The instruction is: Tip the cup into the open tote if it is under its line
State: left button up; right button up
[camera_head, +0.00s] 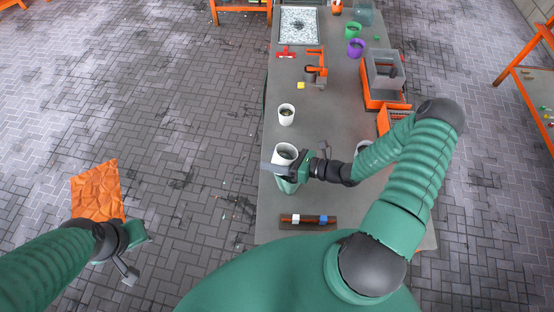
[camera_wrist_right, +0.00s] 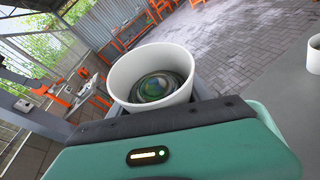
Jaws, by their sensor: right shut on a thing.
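A white cup (camera_head: 285,153) is held by my right gripper (camera_head: 287,170) near the left edge of the table. In the right wrist view the cup (camera_wrist_right: 152,75) is close to upright, with a dark, glossy, greenish surface inside; no line shows on its wall. My right gripper (camera_wrist_right: 160,118) is shut on this cup. A grey open tote (camera_head: 384,72) stands at the table's right side, apart from the cup.
Another white cup (camera_head: 286,114) with dark contents stands just beyond the held one. A third white cup (camera_head: 364,146) is partly behind my right arm. Orange crates (camera_head: 384,103) line the right edge. A small rack (camera_head: 307,222) lies in front.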

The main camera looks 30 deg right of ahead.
aim_at(278, 149)
jog(key=m+t+y+b, duration=0.1)
jog(key=m+b, duration=0.1)
jog(key=m+t+y+b, duration=0.1)
jog(key=m+b, duration=0.2)
jog(key=f+m+t+y+b, duration=0.1)
jog(key=m+b, duration=0.1)
jog(key=b, duration=0.1)
jog(key=shift+a+m, duration=0.3)
jog(key=shift+a, duration=0.05)
jog(key=m, duration=0.1)
jog(key=m+t, duration=0.1)
jog(key=m+t+b, duration=0.1)
jog(key=shift+w+d+r, duration=0.1)
jog(key=shift+d+r, duration=0.2)
jog(key=shift+d, duration=0.05)
jog(key=m+t, duration=0.1)
jog(key=m, duration=0.1)
jog(key=d+r+m+t+h, duration=0.1)
jog(key=m, duration=0.1)
jog(key=d+r+m+t, duration=0.1)
jog(key=m, duration=0.1)
jog(key=shift+w+r+m+h, duration=0.15)
jog(key=shift+w+m+h, duration=0.05)
jog(key=shift+m+h, duration=0.2)
jog(key=shift+d+r+m+t+h, duration=0.3)
jog(key=shift+m+t, duration=0.3)
jog(key=shift+m, duration=0.3)
